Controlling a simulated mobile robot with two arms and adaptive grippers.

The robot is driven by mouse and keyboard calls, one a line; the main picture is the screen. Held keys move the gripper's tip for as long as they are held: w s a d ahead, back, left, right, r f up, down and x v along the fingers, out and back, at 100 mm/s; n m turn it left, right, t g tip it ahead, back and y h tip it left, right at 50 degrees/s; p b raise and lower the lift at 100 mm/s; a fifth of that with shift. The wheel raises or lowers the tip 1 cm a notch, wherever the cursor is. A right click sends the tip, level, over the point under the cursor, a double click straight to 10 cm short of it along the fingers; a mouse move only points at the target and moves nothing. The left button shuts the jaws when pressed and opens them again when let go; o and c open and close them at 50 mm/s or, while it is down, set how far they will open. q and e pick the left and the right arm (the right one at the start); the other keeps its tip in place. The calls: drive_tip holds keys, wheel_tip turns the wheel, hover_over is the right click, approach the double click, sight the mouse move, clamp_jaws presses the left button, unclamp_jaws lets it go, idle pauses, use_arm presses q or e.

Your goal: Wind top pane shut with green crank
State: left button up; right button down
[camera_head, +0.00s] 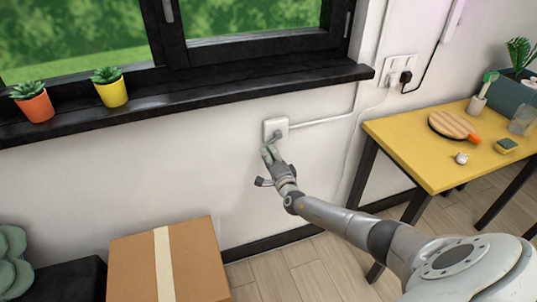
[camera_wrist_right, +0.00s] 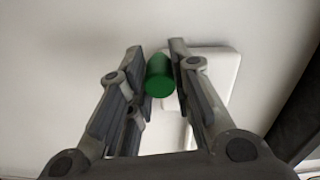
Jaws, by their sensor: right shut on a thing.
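The green crank handle (camera_wrist_right: 160,75) sits between the two fingers of my right gripper (camera_wrist_right: 161,82) in the right wrist view. Both fingers close on it. In the head view my right gripper (camera_head: 269,152) is at the white crank box (camera_head: 276,127) on the wall below the window sill; the box also shows behind the handle in the wrist view (camera_wrist_right: 215,70). Most of the crank is hidden by the gripper. The window (camera_head: 250,45) has dark frames; its top pane is out of view, so its position cannot be told. My left gripper is not in view.
A dark sill (camera_head: 200,97) with an orange pot (camera_head: 36,107) and a yellow pot (camera_head: 114,93) runs above. A cardboard box (camera_head: 198,262) stands below left. A yellow table (camera_head: 400,137) with several items stands at right. A cable conduit (camera_head: 325,119) runs right from the box.

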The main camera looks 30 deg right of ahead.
drive_tip(key=shift+f, duration=0.1)
idle(0.4)
drive_tip(key=c, duration=1.3)
unclamp_jaws()
drive_tip(key=shift+d, duration=0.1)
drive_tip(key=shift+o, duration=0.2)
drive_tip(key=v, duration=1.2)
drive_tip(key=shift+s+f, duration=0.1)
